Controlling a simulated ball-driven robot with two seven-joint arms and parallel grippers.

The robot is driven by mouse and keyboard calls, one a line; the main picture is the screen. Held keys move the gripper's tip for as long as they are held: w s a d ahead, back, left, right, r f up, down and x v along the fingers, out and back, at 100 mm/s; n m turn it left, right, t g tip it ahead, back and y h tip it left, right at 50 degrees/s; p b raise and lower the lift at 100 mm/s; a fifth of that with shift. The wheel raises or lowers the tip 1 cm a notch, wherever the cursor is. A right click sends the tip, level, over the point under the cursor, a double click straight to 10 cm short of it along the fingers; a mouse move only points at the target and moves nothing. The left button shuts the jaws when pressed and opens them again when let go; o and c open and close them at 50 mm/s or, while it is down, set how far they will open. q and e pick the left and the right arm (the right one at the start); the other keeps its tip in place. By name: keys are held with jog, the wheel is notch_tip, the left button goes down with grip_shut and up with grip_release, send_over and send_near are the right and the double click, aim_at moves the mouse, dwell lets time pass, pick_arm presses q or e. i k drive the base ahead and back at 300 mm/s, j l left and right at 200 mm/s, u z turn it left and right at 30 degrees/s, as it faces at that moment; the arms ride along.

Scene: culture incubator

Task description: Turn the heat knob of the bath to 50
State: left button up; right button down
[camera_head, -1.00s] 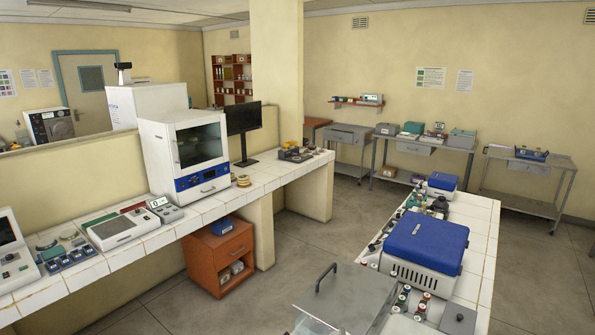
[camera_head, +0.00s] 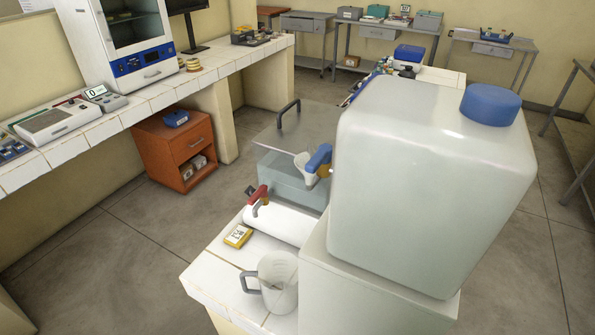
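The bath (camera_head: 283,182) appears to be the box with a grey metal lid (camera_head: 322,127) and an upright dark handle, on the near white-tiled bench in the middle of the head view. A large translucent carboy (camera_head: 420,180) hides its right part. I cannot make out the heat knob or its scale. A red-handled tap (camera_head: 258,193) on a white cylinder (camera_head: 284,224) stands in front of the bath. Neither of my grippers is in view.
The carboy has a blue cap (camera_head: 490,104) and a blue-handled tap (camera_head: 319,158), and sits on a white block (camera_head: 370,296). A clear jug (camera_head: 279,284) and a yellow device (camera_head: 238,236) are near the bench's front edge. The floor (camera_head: 110,250) at left is clear.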

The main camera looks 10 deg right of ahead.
aim_at(250, 191)
jog(key=i+j+z, duration=0.25)
jog(key=j, duration=0.2)
jog(key=j+z, duration=0.25)
jog(key=j, duration=0.25)
jog(key=j+z, duration=0.25)
jog(key=j, duration=0.25)
jog(key=i, duration=0.05)
